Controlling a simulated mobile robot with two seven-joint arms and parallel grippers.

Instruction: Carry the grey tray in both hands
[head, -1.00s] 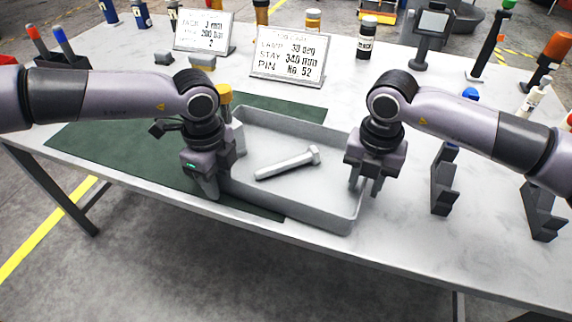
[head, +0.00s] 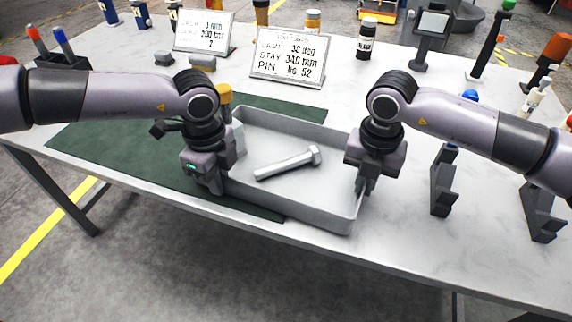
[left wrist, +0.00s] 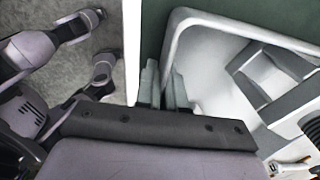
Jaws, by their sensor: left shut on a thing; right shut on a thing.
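The grey tray (head: 290,208) sits on the worktable, partly over the green mat, with a large silver bolt (head: 288,164) lying in it. My left gripper (head: 215,188) is shut on the tray's left wall. In the left wrist view the left fingers (left wrist: 162,88) straddle the tray's rim (left wrist: 176,35). My right gripper (head: 364,188) is shut on the tray's right wall. The right fingertips are partly hidden behind the gripper body. The tray looks level, and I cannot tell any gap under it.
The green mat (head: 110,150) lies under and left of the tray. Two sign cards (head: 289,57) stand behind it. Dark angled brackets (head: 443,182) stand to the right. A yellow-topped item (head: 224,95) is close behind my left gripper. The table's front edge is near.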

